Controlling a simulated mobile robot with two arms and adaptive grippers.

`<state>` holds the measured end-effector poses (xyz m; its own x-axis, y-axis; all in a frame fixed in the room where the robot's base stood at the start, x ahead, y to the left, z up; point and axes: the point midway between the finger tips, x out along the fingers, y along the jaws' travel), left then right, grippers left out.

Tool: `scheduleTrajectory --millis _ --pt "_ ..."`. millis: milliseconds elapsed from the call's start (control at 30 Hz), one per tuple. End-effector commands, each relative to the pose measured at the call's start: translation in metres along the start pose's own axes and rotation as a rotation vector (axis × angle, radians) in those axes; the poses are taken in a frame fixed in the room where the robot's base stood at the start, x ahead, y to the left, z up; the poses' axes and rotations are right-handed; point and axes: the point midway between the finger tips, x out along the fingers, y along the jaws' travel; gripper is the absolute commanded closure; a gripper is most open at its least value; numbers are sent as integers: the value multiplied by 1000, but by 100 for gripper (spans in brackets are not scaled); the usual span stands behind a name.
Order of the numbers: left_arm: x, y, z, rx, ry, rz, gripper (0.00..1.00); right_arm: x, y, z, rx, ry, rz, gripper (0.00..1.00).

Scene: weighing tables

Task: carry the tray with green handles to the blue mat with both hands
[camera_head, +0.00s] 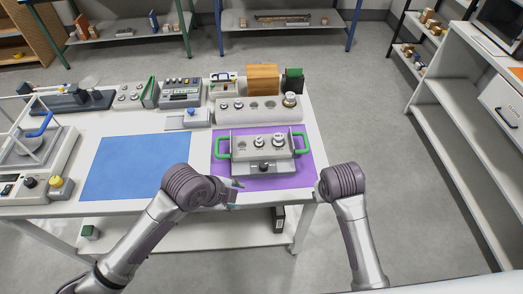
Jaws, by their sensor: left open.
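The tray with green handles (264,168) stands on a purple mat (223,178) on the right part of the white table. It is grey and carries several metal weights. One green handle (223,147) is at its left end and another (301,142) at its right end. The blue mat (135,165) lies flat and bare to the left. My left gripper (238,184) is open at the front left of the tray, below the left handle and apart from it. My right arm reaches to the table's front right, but its gripper is hidden behind the wrist.
A weight block (233,115), a wooden box (263,79) and grey instruments (180,94) stand along the back of the table (92,132). A balance (42,158) is at the left. Between the two mats is a narrow bare strip.

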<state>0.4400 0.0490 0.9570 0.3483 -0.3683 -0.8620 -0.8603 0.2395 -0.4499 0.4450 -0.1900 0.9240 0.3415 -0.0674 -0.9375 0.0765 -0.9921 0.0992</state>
Motion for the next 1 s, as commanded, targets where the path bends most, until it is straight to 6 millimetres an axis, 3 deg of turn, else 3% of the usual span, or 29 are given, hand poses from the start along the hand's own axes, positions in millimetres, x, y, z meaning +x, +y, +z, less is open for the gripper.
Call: scheduleTrajectory --millis 33,200,300,433,600,1000 --pt "2 -20 7 156 -13 3 54 0 -2 -25 4 11 8 71" --pt "10 -70 43 661 -55 53 54 -1 -5 -95 10 24 46 71" --pt "5 -98 75 889 -93 90 54 -7 -8 -131 11 32 67 71" --pt "-7 -128 111 1086 -135 128 54 -16 -9 -165 10 41 91 71" --pt "-17 -145 134 1197 -160 154 54 -22 -10 -184 10 44 106 71" --pt "-14 -146 135 1209 -159 155 54 -19 -9 -184 10 43 108 71"
